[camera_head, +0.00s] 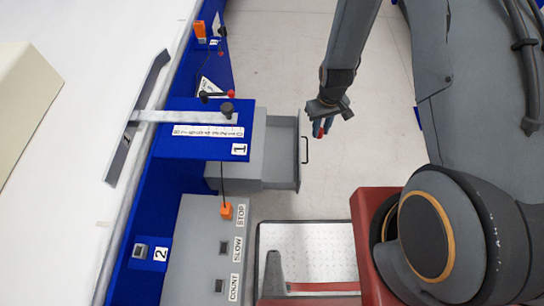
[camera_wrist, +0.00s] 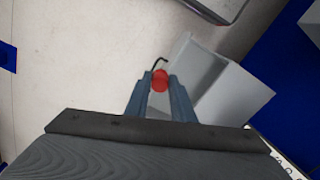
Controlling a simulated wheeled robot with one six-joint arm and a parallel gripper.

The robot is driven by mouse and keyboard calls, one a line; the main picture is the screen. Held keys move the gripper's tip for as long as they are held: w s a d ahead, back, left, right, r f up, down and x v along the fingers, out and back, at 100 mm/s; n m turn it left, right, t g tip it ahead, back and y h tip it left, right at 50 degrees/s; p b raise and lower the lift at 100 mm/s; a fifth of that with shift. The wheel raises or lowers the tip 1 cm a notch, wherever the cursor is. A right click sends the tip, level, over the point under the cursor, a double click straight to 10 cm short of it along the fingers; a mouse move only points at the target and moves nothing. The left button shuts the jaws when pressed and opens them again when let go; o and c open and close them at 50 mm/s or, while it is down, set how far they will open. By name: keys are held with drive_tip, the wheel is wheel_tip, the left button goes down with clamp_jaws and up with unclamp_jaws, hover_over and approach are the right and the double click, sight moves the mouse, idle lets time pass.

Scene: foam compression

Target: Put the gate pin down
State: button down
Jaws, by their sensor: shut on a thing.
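The gate pin shows as a small red piece (camera_wrist: 160,80) between my fingertips in the wrist view; the rest of it is hidden. My gripper (camera_wrist: 160,86) is shut on it. In the head view my gripper (camera_head: 323,127) points downward, with a bit of red at its tips. It is to the right of the open grey drawer (camera_head: 284,165), close to its black handle (camera_head: 306,150) in the picture. In the wrist view the drawer (camera_wrist: 222,82) lies beyond the fingers to the right. The pin looks held clear of any surface.
A blue bracket (camera_head: 195,143) marked 1, with a scale and dark knob (camera_head: 226,109), stands left of the drawer. A grey control panel (camera_head: 200,240) with an orange-tipped switch is in front. Pale floor (camera_head: 285,60) is free behind.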

drive_tip(key=w+a+f+n+b, duration=0.55)
drive_tip(key=f+b, duration=0.35)
drive_tip(key=b, duration=0.2)
drive_tip(key=w+a+f+n+b, duration=0.4)
drive_tip(key=a+f+n+b, duration=0.4)
drive_tip(key=b, duration=0.7)
hover_over(280, 155)
drive_tip(key=shift+s+f, duration=0.1)
drive_tip(key=shift+f, duration=5.65)
drive_tip(key=shift+f, duration=0.2)
drive_tip(key=c, duration=1.5)
unclamp_jaws()
drive_tip(key=shift+r, duration=0.1)
